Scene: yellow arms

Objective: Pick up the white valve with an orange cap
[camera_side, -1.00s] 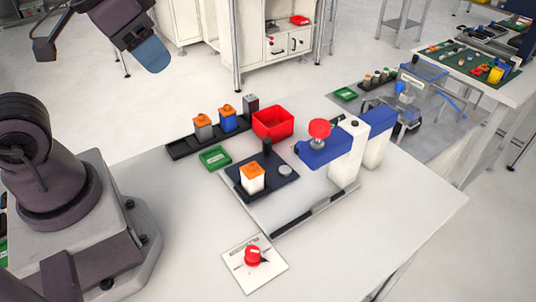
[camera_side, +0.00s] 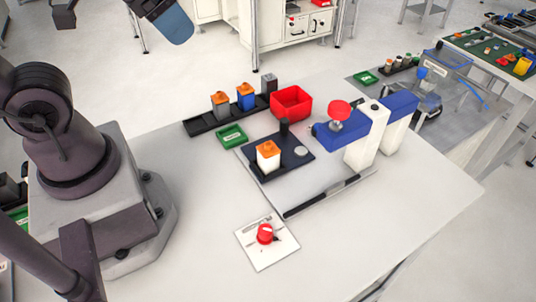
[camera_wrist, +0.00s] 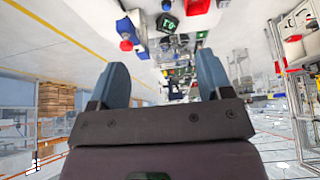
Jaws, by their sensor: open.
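The white valve with an orange cap (camera_side: 268,156) stands upright on a dark base plate (camera_side: 295,166) on the table, in the side view. My gripper is high above and behind the table; one blue finger shows at the top of the side view. In the wrist view both blue fingers of my gripper (camera_wrist: 160,82) are spread apart with nothing between them. The wrist view looks out over the room, and I cannot make out the valve there with certainty.
A black rack (camera_side: 215,120) holds a grey and a blue block with orange caps and a dark block. A red bin (camera_side: 292,103), a green tray (camera_side: 232,136) and a blue-and-white press (camera_side: 364,140) stand close by. A red knob (camera_side: 265,234) sits in front. The front right table is clear.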

